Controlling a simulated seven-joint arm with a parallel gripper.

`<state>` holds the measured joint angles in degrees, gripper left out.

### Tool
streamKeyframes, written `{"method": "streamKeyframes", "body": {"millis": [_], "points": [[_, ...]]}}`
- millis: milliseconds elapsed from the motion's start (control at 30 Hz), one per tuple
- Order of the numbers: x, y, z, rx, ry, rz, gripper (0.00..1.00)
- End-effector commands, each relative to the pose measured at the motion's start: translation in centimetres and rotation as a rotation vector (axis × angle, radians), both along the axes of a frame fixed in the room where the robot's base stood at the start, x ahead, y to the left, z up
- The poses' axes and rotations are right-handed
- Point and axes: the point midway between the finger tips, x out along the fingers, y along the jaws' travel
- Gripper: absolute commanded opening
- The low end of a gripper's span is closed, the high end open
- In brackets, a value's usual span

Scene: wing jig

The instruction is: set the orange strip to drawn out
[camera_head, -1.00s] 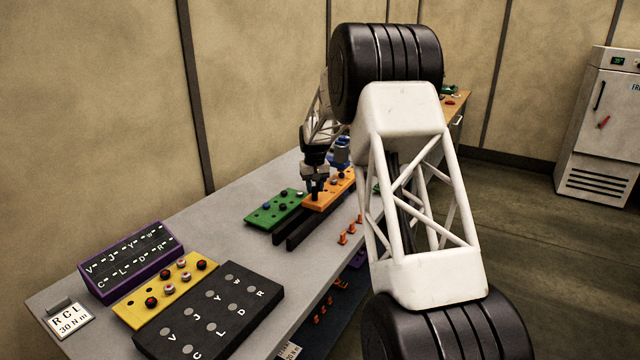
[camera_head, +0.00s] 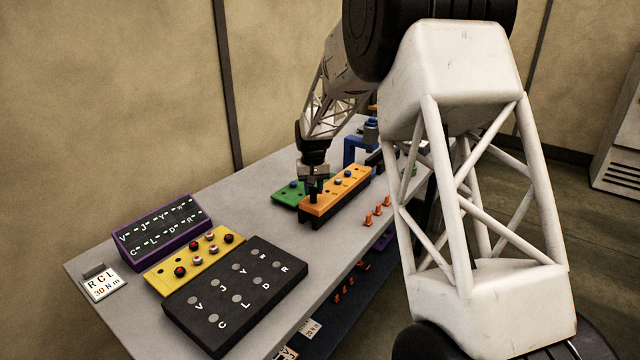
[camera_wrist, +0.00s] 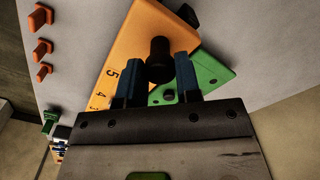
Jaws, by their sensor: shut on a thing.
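The orange strip (camera_head: 347,192) lies on dark rails (camera_head: 314,223) on the grey bench and covers most of their length. It carries several small knobs and holes. My gripper (camera_head: 313,190) is over its near left end. In the wrist view, the blue fingertips of my gripper (camera_wrist: 159,78) close on a black knob (camera_wrist: 160,50) that stands up from the orange strip (camera_wrist: 128,45). The numbers 4 and 5 show on the strip. A green plate (camera_head: 285,197) lies beside it on the left; it also shows in the wrist view (camera_wrist: 218,72).
Small orange pegs (camera_head: 378,210) stand along the bench's right edge. A blue bracket (camera_head: 357,148) stands behind the strip. Nearer are a yellow plate (camera_head: 160,283), a black lettered panel (camera_head: 262,303), a purple-framed panel (camera_head: 155,253) and a sign (camera_head: 102,284). Bare bench lies in front of the rails.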

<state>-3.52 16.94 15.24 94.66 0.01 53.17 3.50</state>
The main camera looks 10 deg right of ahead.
Motion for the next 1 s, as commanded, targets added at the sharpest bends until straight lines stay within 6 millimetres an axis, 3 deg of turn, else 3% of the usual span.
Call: {"method": "streamKeyframes", "body": {"millis": [467, 500, 633, 1000], "points": [[-0.54, 0.59, -0.05, 0.001, 0.004, 0.001, 0.00], [-0.54, 0.61, -0.05, 0.001, 0.004, 0.001, 0.38], [-0.48, 0.55, -0.04, 0.001, 0.002, 0.001, 0.57], [-0.38, 0.42, 0.23, 0.000, 0.000, 0.000, 0.57]]}}
